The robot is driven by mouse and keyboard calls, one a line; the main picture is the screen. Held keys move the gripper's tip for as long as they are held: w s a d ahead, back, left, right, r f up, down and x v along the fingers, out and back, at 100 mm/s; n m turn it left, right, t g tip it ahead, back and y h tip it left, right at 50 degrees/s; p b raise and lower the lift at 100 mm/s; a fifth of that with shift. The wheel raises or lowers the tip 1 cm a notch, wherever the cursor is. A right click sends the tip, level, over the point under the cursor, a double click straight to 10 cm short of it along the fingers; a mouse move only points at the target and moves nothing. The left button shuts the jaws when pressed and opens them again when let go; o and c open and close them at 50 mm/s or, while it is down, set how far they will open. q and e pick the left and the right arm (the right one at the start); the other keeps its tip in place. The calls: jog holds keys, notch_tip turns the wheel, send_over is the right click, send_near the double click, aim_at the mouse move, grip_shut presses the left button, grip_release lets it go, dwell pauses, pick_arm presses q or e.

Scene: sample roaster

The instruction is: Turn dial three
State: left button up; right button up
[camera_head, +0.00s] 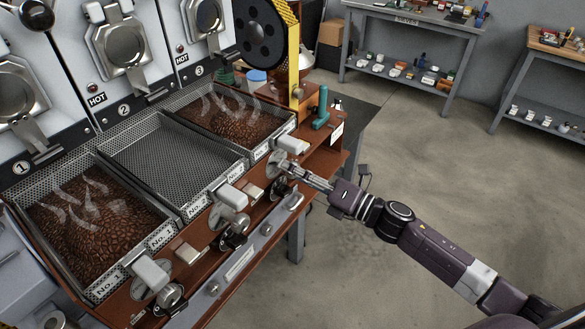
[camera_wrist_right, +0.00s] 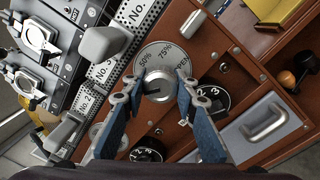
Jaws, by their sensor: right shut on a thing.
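At station three, a round silver dial plate (camera_wrist_right: 150,57) carries the marks 50%, 75% and OPEN. It also shows in the head view (camera_head: 273,162). A silver knob (camera_wrist_right: 158,86) with a dark slot sits at the plate's lower side. My right gripper (camera_head: 288,168) reaches in from the right, and its fingers (camera_wrist_right: 158,92) are closed on the knob's two sides. A black numbered dial (camera_wrist_right: 213,101) sits just right of the fingers in the wrist view, partly covered. My left gripper is not in view.
Trays of beans stand at No. 1 (camera_head: 72,278) and No. 3 (camera_head: 252,150). The No. 2 tray (camera_head: 130,142) is empty. A drawer handle (camera_wrist_right: 265,124) and a grey lever (camera_wrist_right: 101,43) lie close to my right gripper. Open floor (camera_head: 440,150) lies to the right.

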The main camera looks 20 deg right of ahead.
jog(key=m+p, duration=0.2)
jog(key=m, duration=0.4)
jog(key=shift+r, duration=0.1)
jog(key=m+p, duration=0.1)
jog(key=m, duration=0.2)
jog(key=m+p, duration=0.2)
jog(key=m, duration=0.1)
jog(key=shift+m+t+h, duration=0.3)
jog(key=shift+m+h, duration=0.1)
jog(key=m+p, duration=0.2)
jog(key=m, duration=0.3)
jog(key=shift+m+p, duration=0.3)
jog(key=m+h+p, duration=0.1)
jog(key=m, duration=0.4)
jog(key=shift+p, duration=0.4)
jog(key=shift+m, duration=0.3)
jog(key=o, duration=1.2)
jog(key=shift+c, duration=0.2)
jog(key=shift+d, duration=0.1)
jog(key=v, duration=1.2)
